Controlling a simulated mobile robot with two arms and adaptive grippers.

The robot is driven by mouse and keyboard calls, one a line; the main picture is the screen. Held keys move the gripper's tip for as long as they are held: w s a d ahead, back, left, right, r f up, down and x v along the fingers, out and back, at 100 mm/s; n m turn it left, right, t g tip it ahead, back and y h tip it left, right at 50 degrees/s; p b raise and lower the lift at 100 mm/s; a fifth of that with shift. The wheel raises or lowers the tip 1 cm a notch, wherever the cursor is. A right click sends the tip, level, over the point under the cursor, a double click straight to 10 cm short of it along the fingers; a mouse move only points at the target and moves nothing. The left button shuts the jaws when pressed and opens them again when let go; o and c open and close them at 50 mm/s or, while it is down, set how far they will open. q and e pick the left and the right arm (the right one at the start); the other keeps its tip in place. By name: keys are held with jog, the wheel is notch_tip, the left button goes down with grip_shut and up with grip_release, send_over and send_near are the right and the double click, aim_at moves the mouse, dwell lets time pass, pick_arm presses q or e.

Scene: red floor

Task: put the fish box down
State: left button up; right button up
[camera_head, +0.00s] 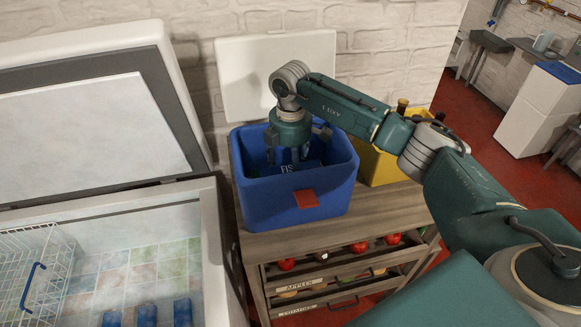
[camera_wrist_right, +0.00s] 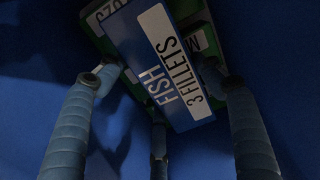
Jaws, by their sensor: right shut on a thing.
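The blue fish box (camera_head: 313,169) is inside the blue bin (camera_head: 298,206), partly hidden by my right gripper (camera_head: 290,152). The bin stands on a wooden cabinet. My left gripper is not in view.
An open chest freezer (camera_head: 140,225) stands at the left, with a wire basket (camera_head: 36,262) and several blue boxes (camera_head: 146,314) inside. A yellow bin (camera_head: 378,165) is right of the blue bin. The wooden cabinet (camera_head: 392,207) has fruit drawers below. Red floor lies beyond.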

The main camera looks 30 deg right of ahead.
aim_at(290, 169)
jog(key=shift+f, duration=0.15)
jog(key=o, duration=1.4)
jog(key=shift+r, duration=0.35)
notch_tip(290, 169, up, 12)
jog(key=b, duration=0.4)
jog(key=shift+f, duration=0.1)
